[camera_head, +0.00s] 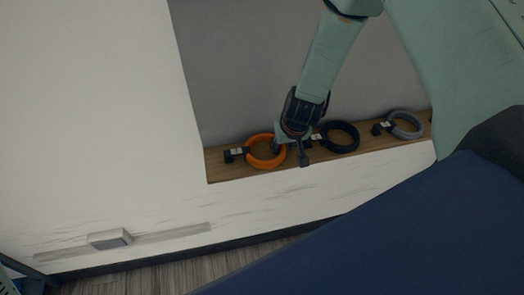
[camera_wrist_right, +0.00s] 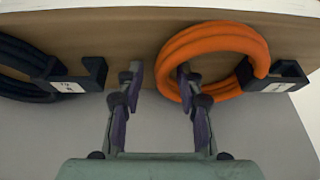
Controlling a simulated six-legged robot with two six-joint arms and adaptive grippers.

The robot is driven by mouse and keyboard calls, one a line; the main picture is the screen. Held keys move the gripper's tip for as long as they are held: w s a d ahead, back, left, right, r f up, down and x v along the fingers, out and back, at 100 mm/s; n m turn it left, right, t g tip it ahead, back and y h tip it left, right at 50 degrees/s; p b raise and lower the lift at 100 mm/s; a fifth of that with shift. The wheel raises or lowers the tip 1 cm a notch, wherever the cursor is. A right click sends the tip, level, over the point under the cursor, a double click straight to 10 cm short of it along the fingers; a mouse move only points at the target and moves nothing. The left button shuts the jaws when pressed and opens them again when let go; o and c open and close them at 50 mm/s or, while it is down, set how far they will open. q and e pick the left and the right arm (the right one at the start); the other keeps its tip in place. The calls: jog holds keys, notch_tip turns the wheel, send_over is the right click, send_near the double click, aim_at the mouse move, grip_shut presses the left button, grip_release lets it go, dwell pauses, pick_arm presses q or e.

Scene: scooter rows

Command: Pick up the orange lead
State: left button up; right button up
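The orange lead (camera_head: 262,165) is a round coil on a wooden shelf (camera_head: 226,171), beside a black clip with a white label. It also shows in the right wrist view (camera_wrist_right: 215,38). My right gripper (camera_head: 291,152) is at the coil's right side in the head view. In the right wrist view the gripper (camera_wrist_right: 160,78) has its fingers apart. One finger overlaps the coil's opening, the other is outside, and the coil's near side lies between them. I cannot tell whether they touch it. My left gripper is not in view.
A dark coiled lead (camera_head: 341,147) lies close to the right of the gripper, with its own black clip. A grey coil (camera_head: 407,134) lies further right. A grey wall backs the shelf, and a white wall is on the left.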

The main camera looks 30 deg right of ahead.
jog(key=shift+a+r, duration=0.15)
jog(key=shift+a, duration=0.15)
jog(key=c, duration=0.6)
jog(key=shift+d, duration=0.25)
grip_shut()
jog(key=shift+a, duration=0.15)
